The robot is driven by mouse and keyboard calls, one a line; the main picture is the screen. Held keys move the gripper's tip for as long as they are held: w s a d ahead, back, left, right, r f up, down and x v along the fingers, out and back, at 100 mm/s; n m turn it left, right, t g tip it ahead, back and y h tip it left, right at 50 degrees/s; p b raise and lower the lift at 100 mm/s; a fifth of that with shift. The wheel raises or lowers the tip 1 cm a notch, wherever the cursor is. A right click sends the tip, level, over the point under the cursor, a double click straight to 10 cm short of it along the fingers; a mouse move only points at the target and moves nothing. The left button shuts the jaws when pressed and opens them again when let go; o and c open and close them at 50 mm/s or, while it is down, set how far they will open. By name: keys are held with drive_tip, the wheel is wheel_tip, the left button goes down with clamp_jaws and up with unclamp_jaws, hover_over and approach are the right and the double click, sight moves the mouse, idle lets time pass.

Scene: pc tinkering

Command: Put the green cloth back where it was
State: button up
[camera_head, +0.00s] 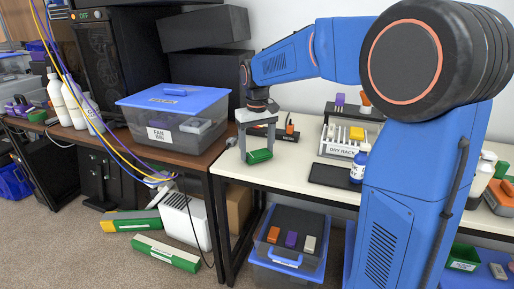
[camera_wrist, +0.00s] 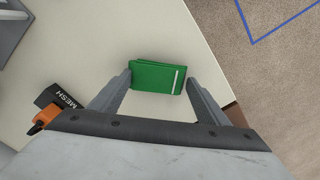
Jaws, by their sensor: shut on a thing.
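The green cloth (camera_head: 260,156) is a small folded green block with a white label strip on it. It is at the left end of the white table (camera_head: 285,171), and I cannot tell whether it touches the tabletop. My gripper (camera_head: 257,148) points down over it. In the wrist view the green cloth (camera_wrist: 157,77) spans the gap between the two grey fingertips (camera_wrist: 159,79), and my gripper is shut on it.
The brown desk (camera_head: 200,161) adjoins on the left, with a blue-lidded fan bin (camera_head: 172,105). The drying rack (camera_head: 341,149), a black tray (camera_head: 328,175) and a blue bottle (camera_head: 359,163) stand to the right. A black mesh item (camera_wrist: 66,96) lies left of the gripper.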

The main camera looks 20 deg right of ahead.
sight(257, 153)
drive_tip(key=shift+f, duration=0.45)
idle(0.6)
drive_tip(key=o, duration=1)
drive_tip(key=shift+o, duration=0.2)
drive_tip(key=o, duration=0.5)
drive_tip(key=shift+o, duration=0.2)
drive_tip(key=shift+r, duration=0.15)
drive_tip(key=shift+r, duration=3.9)
